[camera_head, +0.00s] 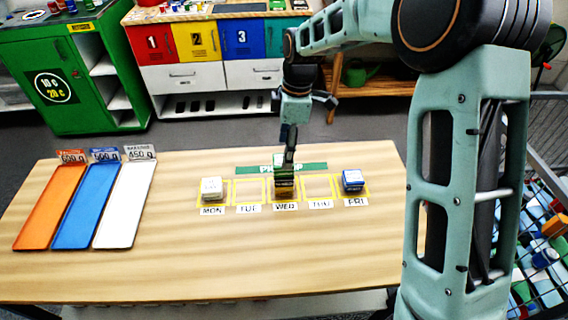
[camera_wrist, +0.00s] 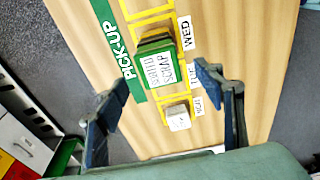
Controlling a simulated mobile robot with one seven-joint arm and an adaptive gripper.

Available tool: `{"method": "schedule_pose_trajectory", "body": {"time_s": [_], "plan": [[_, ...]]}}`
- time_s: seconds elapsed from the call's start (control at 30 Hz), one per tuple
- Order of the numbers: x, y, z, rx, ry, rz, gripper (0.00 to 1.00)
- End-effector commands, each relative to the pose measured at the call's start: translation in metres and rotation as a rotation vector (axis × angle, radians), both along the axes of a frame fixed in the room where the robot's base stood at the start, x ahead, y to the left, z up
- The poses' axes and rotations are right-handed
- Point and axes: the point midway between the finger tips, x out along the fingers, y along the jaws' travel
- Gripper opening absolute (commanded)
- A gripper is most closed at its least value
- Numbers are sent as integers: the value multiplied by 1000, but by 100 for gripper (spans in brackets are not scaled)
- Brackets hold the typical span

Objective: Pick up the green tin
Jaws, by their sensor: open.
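The green tin (camera_head: 284,188) stands on the WED square of the wooden table, partly hidden by my gripper in the head view. In the wrist view the green tin (camera_wrist: 157,66) shows its green lid with a white lettered label. My gripper (camera_head: 289,155) points down over the tin in the head view. In the wrist view my gripper (camera_wrist: 163,86) has its two fingers spread wide, with nothing between them touching. The tin appears beyond the fingertips, towards the top of the picture. The exact gap in height cannot be told.
A white tin (camera_head: 212,188) stands on MON and a blue tin (camera_head: 352,181) on FRI; the TUE and THU squares are empty. Orange (camera_head: 52,212), blue (camera_head: 88,212) and white (camera_head: 125,212) trays lie at the left. A green PICK-UP strip (camera_head: 310,168) runs behind the squares.

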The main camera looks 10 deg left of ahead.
Motion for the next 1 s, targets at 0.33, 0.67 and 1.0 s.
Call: {"method": "schedule_pose_trajectory", "body": {"time_s": [0.33,0.67,1.0], "plan": [[-1,6,-43,-2,4,0,62],[-1,7,-53,0,0,-1,62],[0,7,-53,0,0,-1,27]]}}
